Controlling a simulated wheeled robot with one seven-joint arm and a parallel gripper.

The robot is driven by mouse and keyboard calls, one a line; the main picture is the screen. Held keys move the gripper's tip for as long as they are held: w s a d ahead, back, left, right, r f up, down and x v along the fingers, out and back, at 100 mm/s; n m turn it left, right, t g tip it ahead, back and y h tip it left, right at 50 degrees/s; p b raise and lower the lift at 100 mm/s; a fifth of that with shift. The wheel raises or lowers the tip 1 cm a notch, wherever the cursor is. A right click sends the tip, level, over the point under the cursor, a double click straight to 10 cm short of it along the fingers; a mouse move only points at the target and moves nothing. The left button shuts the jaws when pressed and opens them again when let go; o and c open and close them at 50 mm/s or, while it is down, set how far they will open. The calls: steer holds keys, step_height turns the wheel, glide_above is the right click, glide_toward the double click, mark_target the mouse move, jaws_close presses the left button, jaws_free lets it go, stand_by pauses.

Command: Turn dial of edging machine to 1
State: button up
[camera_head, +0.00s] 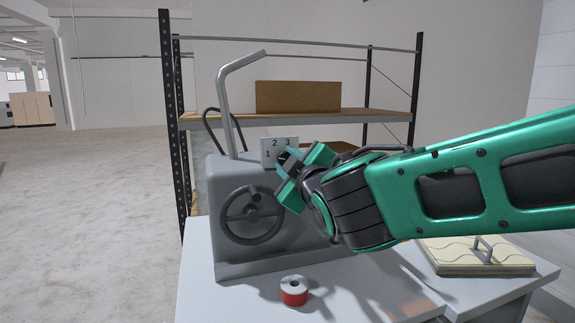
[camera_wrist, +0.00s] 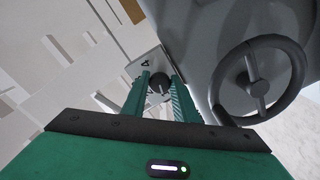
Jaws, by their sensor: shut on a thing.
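The grey edging machine (camera_head: 270,258) stands on a white table, with a handwheel (camera_head: 229,222) on its front. A pale number plate (camera_head: 267,144) on it shows 1, 2 and 3 in the head view; a digit like 4 shows on the plate in the wrist view (camera_wrist: 143,62). The dark dial knob (camera_wrist: 160,83) sits between my green fingers in the wrist view. My gripper (camera_head: 287,172) is shut on this dial, reaching in from the right in the head view. The gripper hides part of the plate. I cannot tell which number the dial points to.
A red and white tape roll (camera_head: 294,291) is on the table before the machine. A quilted board with a handle (camera_head: 470,257) lies on the right-hand table. A shelf rack (camera_head: 420,80) with a cardboard box (camera_head: 298,97) stands behind. Open floor lies left.

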steer(key=shift+d+f, duration=0.1)
steer(key=shift+d, duration=0.05)
steer(key=o, duration=1)
steer(key=shift+s, duration=0.1)
steer(key=v, duration=1)
steer(key=shift+s+d, duration=0.1)
steer(key=shift+s, duration=0.1)
